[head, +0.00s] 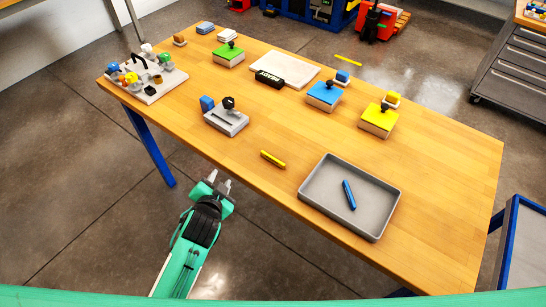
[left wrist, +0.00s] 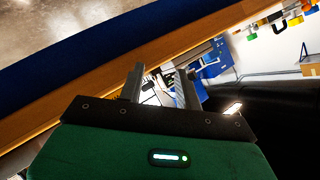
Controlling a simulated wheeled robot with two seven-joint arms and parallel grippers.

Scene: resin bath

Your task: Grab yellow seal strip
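A small yellow strip (head: 272,158) lies on the wooden table (head: 440,200) near its front edge, left of the grey tray, in the head view. My left gripper (head: 221,182) is just off the front edge of the table, to the left of and nearer than this strip. It is apart from the strip. Its two fingers stand apart with nothing between them, as the left wrist view (left wrist: 160,84) also shows. The strip cannot be made out in the left wrist view. My right gripper is not in view.
The grey tray (head: 318,193) holds a blue strip (head: 348,194). A grey fixture (head: 226,119) stands behind the yellow strip. Green (head: 228,55), blue (head: 324,97) and yellow (head: 379,121) blocks stand farther back. Another thin yellow piece (head: 347,60) shows on the floor beyond the table.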

